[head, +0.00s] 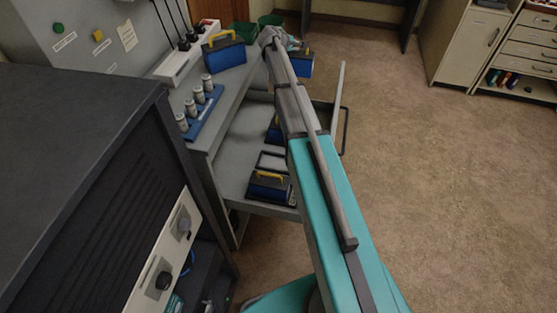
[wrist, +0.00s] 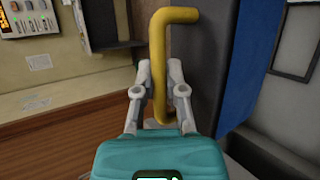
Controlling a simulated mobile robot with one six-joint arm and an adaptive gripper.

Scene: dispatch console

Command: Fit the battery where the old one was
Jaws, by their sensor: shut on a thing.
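My gripper (wrist: 158,80) is shut on the yellow handle (wrist: 159,55) of a blue battery (wrist: 252,65), which fills the right part of the wrist view. In the head view the held battery (head: 304,66) shows partly behind my arm, past the bench's right side. A second blue battery with a yellow handle (head: 224,54) stands on the bench top. On the low pull-out tray (head: 236,166) sits another battery (head: 270,188), near its front end. A further blue one (head: 273,130) is partly hidden by my arm. A dark empty-looking frame (head: 272,159) lies between these two.
A blue rack (head: 205,112) with several small cylinders stands on the bench. A charger strip (head: 180,64) and green bins (head: 270,20) are at the back. A dark cabinet (head: 75,160) is close on the left. The floor (head: 430,170) on the right is clear.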

